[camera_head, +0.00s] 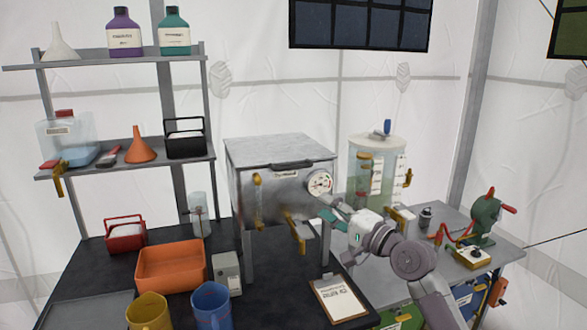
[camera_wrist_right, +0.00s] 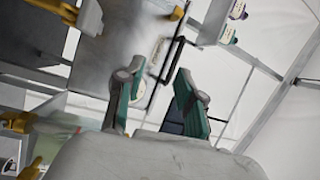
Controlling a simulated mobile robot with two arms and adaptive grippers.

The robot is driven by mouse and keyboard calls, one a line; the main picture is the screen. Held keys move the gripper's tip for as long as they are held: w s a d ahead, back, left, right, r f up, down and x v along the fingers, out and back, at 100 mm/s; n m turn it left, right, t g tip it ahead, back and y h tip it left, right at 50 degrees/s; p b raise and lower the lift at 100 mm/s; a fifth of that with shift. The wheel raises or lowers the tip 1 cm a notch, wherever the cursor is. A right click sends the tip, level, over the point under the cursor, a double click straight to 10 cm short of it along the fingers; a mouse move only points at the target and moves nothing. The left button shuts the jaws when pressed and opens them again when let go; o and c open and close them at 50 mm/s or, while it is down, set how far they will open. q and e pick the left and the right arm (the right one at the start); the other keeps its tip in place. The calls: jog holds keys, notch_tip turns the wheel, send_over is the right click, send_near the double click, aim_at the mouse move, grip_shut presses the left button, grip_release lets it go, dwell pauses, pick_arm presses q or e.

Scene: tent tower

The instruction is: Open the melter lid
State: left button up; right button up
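The melter (camera_head: 262,190) is a metal box on legs on the dark table in the head view. Its flat lid (camera_head: 275,147) looks shut, with a dark handle (camera_head: 292,164) on the front edge. A round gauge (camera_head: 319,183) and yellow valve handles are on its front. My right gripper (camera_head: 329,208) is in front of the melter's right side, lower than the lid handle. In the right wrist view its green-padded fingers (camera_wrist_right: 157,100) are apart with nothing held, and the dark lid handle (camera_wrist_right: 166,68) shows beyond them. My left gripper is not in view.
A clear tank (camera_head: 372,170) with green liquid stands right of the melter. A clipboard (camera_head: 338,299) lies in front, below my right arm. An orange bin (camera_head: 171,268) and two jugs sit at the left front. The space above the lid is clear.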

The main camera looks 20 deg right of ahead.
aim_at(293, 168)
jog(key=shift+m+t, duration=0.5)
jog(key=shift+m, duration=0.1)
jog(key=w+a+r, duration=0.1)
jog(key=w, duration=0.2)
jog(key=w+a+r+p, duration=0.1)
jog(key=w+r, duration=0.1)
jog(key=w, duration=0.2)
jog(key=w+a+r+p, duration=0.1)
jog(key=w+r, duration=0.1)
jog(key=w, duration=0.2)
jog(key=shift+w+a+r, duration=0.2)
jog(key=shift+a+r, duration=0.05)
jog(key=shift+a, duration=0.05)
jog(key=shift+p+x, duration=0.3)
jog(key=shift+x, duration=0.5)
jog(key=shift+f, duration=0.1)
grip_shut()
